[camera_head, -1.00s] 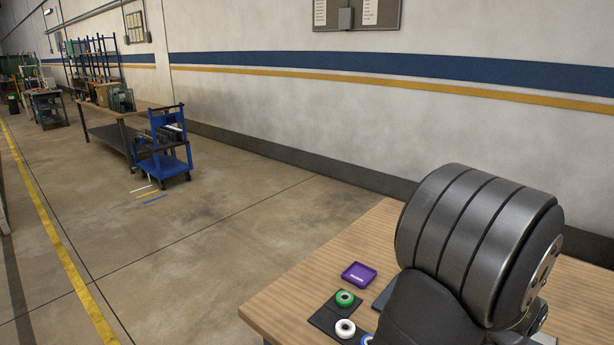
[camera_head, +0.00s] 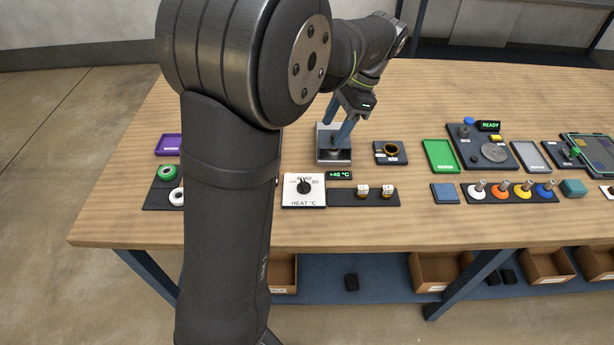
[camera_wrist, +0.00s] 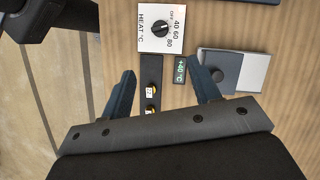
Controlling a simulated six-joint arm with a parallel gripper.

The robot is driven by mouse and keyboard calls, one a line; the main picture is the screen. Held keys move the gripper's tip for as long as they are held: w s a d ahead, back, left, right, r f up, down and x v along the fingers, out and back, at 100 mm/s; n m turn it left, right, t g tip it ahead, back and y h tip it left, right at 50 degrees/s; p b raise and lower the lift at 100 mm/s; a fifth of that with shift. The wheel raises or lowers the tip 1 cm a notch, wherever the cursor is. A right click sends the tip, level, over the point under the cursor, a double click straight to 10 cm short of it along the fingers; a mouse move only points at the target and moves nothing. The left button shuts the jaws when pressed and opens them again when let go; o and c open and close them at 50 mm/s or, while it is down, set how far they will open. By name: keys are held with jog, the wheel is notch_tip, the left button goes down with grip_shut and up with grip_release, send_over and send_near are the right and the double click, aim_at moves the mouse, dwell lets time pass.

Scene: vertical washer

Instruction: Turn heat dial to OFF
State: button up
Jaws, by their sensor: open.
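The heat dial is a black knob (camera_head: 304,186) on a white panel labelled HEAT °C (camera_head: 304,204), near the table's front. The knob's exact pointer direction is hard to read. In the wrist view the knob (camera_wrist: 160,30) is at the top, with OFF, 40, 60 and 80 printed around it. My gripper (camera_head: 334,132) is open and empty, above the table behind and to the right of the dial. In the wrist view the dial lies ahead of the spread fingertips (camera_wrist: 162,70), apart from them.
A grey metal-topped block (camera_head: 333,157) stands under my gripper. A dark pad with a ring (camera_head: 390,152) and a green tray (camera_head: 439,155) are further right. My arm hides some table left of the dial.

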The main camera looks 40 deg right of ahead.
aim_at(305, 182)
jog(key=x, duration=1.7)
jog(key=shift+w+a+f, duration=0.1)
jog(key=shift+a, duration=0.05)
jog(key=c, duration=1)
